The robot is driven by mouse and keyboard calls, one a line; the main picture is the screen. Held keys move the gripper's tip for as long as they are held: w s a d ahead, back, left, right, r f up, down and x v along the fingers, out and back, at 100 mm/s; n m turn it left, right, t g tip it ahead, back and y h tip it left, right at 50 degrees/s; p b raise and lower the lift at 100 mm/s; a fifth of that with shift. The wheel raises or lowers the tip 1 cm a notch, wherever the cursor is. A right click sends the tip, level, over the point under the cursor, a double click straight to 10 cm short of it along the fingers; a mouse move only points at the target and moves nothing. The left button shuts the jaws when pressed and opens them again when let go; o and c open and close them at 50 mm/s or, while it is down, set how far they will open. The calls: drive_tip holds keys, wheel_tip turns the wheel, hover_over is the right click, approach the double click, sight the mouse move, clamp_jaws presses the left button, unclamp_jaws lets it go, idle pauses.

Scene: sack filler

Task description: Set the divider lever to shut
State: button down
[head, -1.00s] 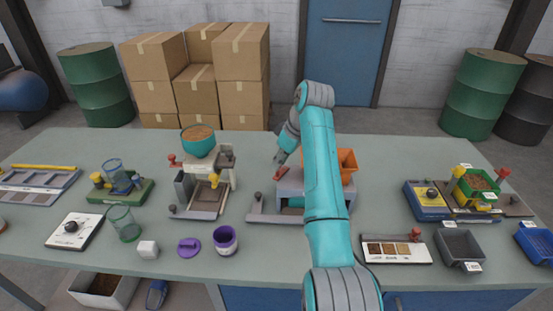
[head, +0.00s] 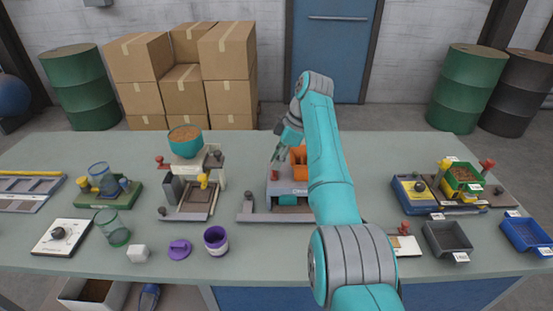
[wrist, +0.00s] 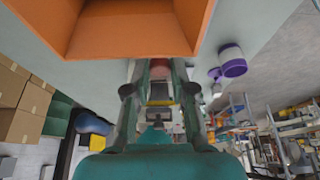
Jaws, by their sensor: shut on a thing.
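The grey divider machine (head: 290,187) stands mid-table with an orange hopper (head: 298,160) behind it, partly hidden by my arm. Its lever has a red grip (head: 275,174) at the machine's left end. My gripper (head: 276,160) points down at that red grip from above and behind. In the wrist view my gripper (wrist: 160,80) has its fingers on either side of a red part (wrist: 160,66), and it is shut on it. The orange hopper (wrist: 125,25) fills the top of that view, close to the fingers.
To the left stands a filler with a teal bowl (head: 186,145). Grey (head: 447,240) and blue (head: 527,235) bins sit right.

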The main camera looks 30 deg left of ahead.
idle(0.3)
drive_tip(key=c, duration=1)
unclamp_jaws()
drive_tip(key=v, duration=1.2)
drive_tip(key=shift+w, duration=0.1)
